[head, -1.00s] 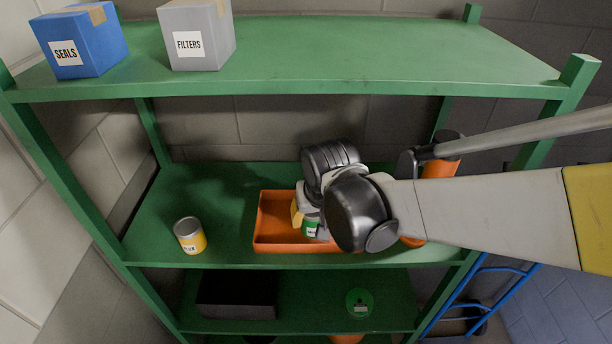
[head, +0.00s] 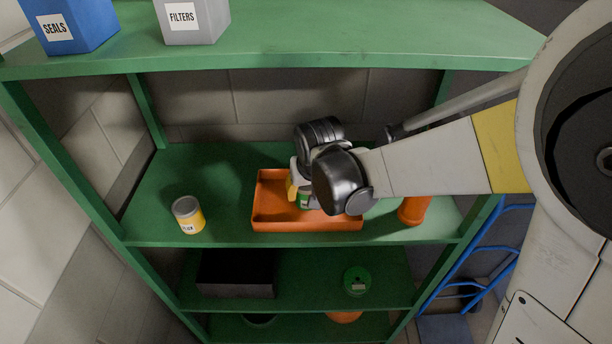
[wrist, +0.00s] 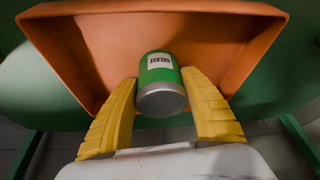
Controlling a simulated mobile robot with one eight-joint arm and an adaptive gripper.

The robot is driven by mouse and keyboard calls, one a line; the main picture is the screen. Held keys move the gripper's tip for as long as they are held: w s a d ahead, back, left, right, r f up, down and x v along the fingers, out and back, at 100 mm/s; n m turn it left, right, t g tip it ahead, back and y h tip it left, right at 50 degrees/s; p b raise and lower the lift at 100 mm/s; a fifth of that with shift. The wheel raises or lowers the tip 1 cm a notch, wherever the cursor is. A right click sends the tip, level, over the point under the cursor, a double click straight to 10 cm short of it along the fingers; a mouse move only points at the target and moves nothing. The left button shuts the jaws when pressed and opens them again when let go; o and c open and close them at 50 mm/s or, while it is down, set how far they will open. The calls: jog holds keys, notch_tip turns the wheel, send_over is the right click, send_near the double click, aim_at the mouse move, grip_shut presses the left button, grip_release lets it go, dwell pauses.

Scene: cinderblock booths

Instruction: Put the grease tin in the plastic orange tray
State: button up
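The grease tin (wrist: 160,78), green with a white label and a silver end, is between the yellow fingers of my gripper (wrist: 160,78) in the wrist view. The fingertips appear to press on its two sides. The orange tray (head: 275,224) is on the middle green shelf; in the head view the tin (head: 304,200) is within its outline, towards the middle. I cannot tell whether the tin touches the tray floor. My wrist hides the right part of the tray and part of the tin.
Blue SEALS (head: 75,22) and grey FILTERS (head: 193,22) boxes are on the top shelf above. A dark bin (head: 236,279) and a green round item (head: 357,281) are below.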

jog(key=o, duration=0.4)
jog(key=p+v, duration=0.1)
jog(key=v, duration=0.7)
jog(key=s+d+r+m+t, duration=0.1)
jog(key=s+d+r, duration=0.1)
jog(key=s+d, duration=0.5)
jog(key=s+d+r+t, duration=0.1)
jog(key=s+d+r, duration=0.2)
jog(key=s+d, duration=0.4)
jog(key=shift+s+d+m+t+h, duration=0.3)
jog(key=shift+s+d+m+t, duration=0.1)
jog(key=shift+d, duration=0.4)
